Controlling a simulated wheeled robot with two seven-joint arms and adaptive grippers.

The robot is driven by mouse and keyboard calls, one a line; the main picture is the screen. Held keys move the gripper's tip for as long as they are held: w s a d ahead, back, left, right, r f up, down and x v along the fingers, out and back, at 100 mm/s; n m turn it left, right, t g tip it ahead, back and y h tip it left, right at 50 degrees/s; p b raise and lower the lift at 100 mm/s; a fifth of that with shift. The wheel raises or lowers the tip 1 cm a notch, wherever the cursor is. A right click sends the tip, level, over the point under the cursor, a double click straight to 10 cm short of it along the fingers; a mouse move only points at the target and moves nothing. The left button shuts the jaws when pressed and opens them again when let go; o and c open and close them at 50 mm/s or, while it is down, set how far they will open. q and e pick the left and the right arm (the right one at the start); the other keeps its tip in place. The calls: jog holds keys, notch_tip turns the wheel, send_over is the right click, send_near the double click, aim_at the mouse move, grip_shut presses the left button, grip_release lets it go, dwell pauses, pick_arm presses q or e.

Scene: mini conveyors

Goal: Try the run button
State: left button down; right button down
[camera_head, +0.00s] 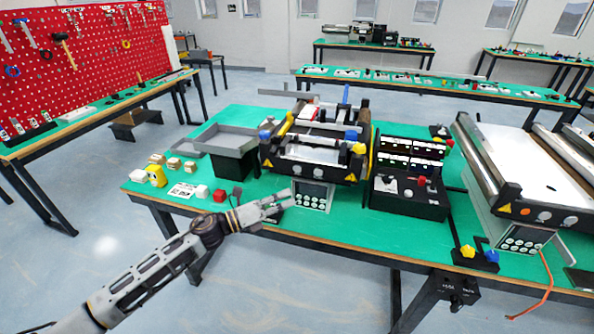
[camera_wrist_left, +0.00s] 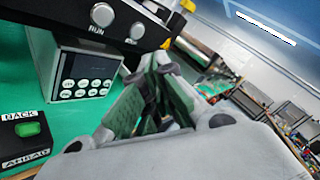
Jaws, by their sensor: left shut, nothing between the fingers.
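The run button (camera_wrist_left: 102,14) is a round silver button above the label RUN on the dark front panel of the small conveyor, in the left wrist view. A second round button (camera_wrist_left: 138,30) sits to its right; its label is blurred. In the head view the small conveyor (camera_head: 325,172) stands mid-table. My left gripper (camera_head: 284,203) is shut and empty, in front of this conveyor and left of its display box (camera_head: 314,195). In the left wrist view its fingers (camera_wrist_left: 158,72) show below and right of the run button, apart from it in the picture. My right gripper is not in view.
The display box with keypad (camera_wrist_left: 84,78) hangs below the panel. A black box with a green button (camera_wrist_left: 28,129) is at lower left. Grey trays (camera_head: 222,140), small blocks (camera_head: 219,195), a control console (camera_head: 408,195) and a larger conveyor (camera_head: 540,165) share the green table.

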aim_at(297, 169)
pick_arm(q)
jog(key=shift+w, duration=0.1)
